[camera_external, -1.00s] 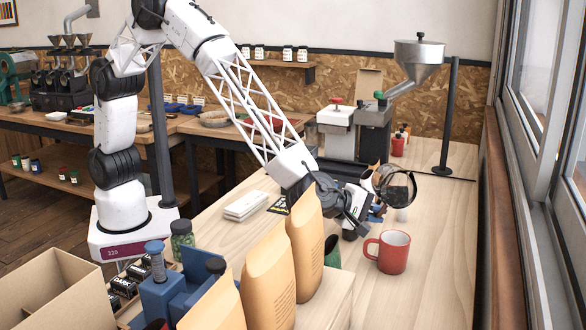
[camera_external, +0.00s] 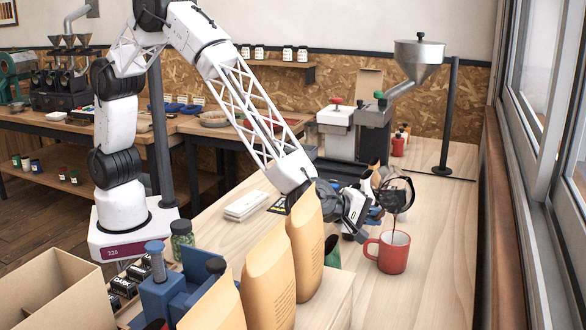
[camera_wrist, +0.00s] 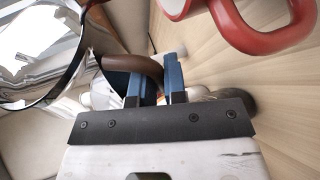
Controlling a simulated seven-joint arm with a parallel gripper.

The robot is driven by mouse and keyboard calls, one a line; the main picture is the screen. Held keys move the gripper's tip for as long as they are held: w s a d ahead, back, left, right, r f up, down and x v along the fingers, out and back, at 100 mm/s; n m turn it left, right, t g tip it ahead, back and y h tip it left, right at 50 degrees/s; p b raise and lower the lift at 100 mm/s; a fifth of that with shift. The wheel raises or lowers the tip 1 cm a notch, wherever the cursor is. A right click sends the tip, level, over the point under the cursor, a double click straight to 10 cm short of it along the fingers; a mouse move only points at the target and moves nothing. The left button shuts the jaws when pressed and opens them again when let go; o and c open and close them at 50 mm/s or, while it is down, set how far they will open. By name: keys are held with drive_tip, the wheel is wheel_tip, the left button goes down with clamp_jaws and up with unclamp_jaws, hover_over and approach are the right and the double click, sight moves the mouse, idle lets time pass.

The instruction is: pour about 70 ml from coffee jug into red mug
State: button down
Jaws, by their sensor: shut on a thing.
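A thin dark stream runs down from the jug into the mug. The mug stands upright on the bench, handle to the left; its inside is mostly hidden. My gripper (camera_external: 364,217) is shut on the jug's handle, to the left of the jug. In the wrist view the blue fingers of my gripper (camera_wrist: 156,80) close around the brown handle (camera_wrist: 130,66).
Tall tan bags (camera_external: 303,245) stand in front of my wrist and hide part of it. A green cup (camera_external: 332,251) is partly hidden behind them. A grinder with a steel hopper (camera_external: 418,52) stands at the back. The bench (camera_external: 430,270) right of the mug is clear.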

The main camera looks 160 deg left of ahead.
drive_tip(key=shift+s+a+r+m+y+b, duration=0.1)
drive_tip(key=shift+s+r+m+y+b, duration=0.2)
drive_tip(key=shift+r+m, duration=0.2)
idle(2.2)
drive_tip(key=shift+f, duration=0.15)
drive_tip(key=shift+w+f+n, duration=0.15)
drive_tip(key=shift+n, duration=0.45)
drive_tip(key=shift+r+n+t+h, duration=0.35)
drive_tip(key=shift+r+h, duration=0.25)
drive_tip(key=shift+r, duration=0.2)
drive_tip(key=shift+r+n, duration=0.2)
drive_tip(key=shift+n, duration=0.05)
drive_tip(key=shift+w+f+n+t+h, duration=0.15)
drive_tip(key=shift+f+n+t+h, duration=0.1)
drive_tip(key=shift+f+n+h, duration=0.05)
drive_tip(key=shift+f, duration=0.1)
drive_tip(key=shift+w+d+r+n+t, duration=0.2)
drive_tip(key=shift+w+r+n+t, duration=0.1)
drive_tip(key=shift+n, duration=0.1)
idle(1.0)
